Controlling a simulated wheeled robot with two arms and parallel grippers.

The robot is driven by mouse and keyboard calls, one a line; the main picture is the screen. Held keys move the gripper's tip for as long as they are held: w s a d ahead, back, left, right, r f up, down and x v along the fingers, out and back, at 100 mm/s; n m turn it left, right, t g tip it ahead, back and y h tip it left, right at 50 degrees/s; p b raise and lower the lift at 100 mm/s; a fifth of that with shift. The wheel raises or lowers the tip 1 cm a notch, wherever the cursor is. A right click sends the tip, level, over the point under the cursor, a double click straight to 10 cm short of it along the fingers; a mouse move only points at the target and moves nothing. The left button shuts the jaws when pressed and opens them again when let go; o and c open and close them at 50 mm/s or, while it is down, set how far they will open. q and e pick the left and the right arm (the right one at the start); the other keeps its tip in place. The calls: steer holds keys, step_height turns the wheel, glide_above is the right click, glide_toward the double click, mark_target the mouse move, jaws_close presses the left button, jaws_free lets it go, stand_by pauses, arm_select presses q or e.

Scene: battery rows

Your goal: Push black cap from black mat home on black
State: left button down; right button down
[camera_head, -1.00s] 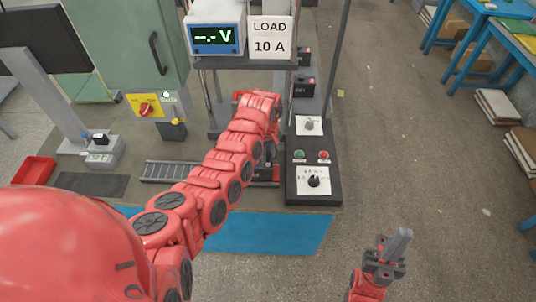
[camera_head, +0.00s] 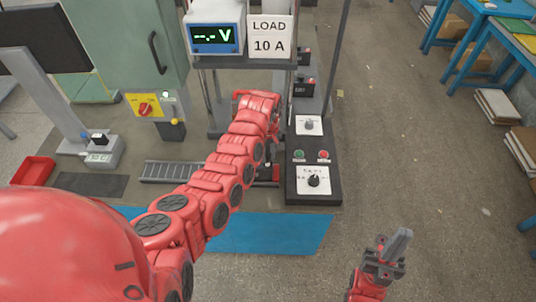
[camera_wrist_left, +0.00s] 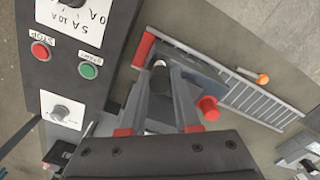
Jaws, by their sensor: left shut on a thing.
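My left gripper (camera_wrist_left: 161,85) is shut on a dark cylindrical piece with a pale top, which I take to be the black cap (camera_wrist_left: 159,79). It holds the piece between its grey fingertips, at the battery beside the control box. In the head view my own left arm hides this gripper and the cap. A red cap or post (camera_wrist_left: 208,106) stands to the right of the fingers. The dark mat (camera_head: 90,184) lies bare at the left of the bench. Whether the cap touches the black post below cannot be told. My right gripper (camera_head: 396,248) is shut and empty at the lower right.
The control box (camera_head: 312,158) with knobs and buttons stands close right of the left arm. A ladder-like rack (camera_head: 170,172) lies left of the arm. A blue mat (camera_head: 270,234) lies in front.

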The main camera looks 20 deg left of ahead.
arm_select(q)
steer(key=shift+f, duration=0.15)
steer(key=shift+f+b, duration=0.35)
steer(key=shift+b, duration=0.15)
steer(key=shift+f, duration=0.25)
steer(key=shift+f+b, duration=0.25)
steer(key=shift+b, duration=0.3)
steer(key=shift+f+b, duration=0.3)
steer(key=shift+f, duration=0.15)
stand_by(0.8)
steer(key=shift+c, duration=0.3)
jaws_free()
stand_by(0.4)
steer(key=shift+r, duration=0.1)
